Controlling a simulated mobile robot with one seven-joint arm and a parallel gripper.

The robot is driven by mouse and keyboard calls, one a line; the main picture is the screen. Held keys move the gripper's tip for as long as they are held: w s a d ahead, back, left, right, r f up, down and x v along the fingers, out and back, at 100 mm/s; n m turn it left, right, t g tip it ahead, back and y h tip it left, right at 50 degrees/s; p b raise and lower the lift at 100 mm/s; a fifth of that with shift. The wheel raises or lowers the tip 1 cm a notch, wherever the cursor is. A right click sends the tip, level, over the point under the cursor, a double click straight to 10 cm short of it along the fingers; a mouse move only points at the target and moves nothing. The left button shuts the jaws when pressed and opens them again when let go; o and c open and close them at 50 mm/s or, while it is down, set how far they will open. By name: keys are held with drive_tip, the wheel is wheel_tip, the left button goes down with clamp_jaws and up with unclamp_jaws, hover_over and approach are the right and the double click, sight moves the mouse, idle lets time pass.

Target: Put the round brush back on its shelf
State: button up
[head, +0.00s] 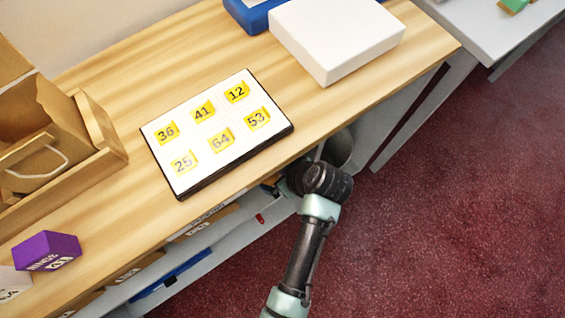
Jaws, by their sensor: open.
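I cannot make out a round brush in the head view. Under the counter's front edge, an open shelf (225,243) shows in part, with printed labels too small to read surely. A long blue item (172,280) and a small red item (260,218) lie there; I cannot tell what they are. My arm reaches up from the bottom of the picture to the counter's front edge. Its end goes in below the edge, and the fingers are hidden there.
On the wooden counter (100,215) lie a numbered board (190,142), a white box (335,38) over something blue (250,14), a purple box (47,251) and a wooden tray (100,125) with a paper bag (50,150). Red carpet (460,200) is clear at right.

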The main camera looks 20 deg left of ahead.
drive_tip(key=shift+v, duration=1.2)
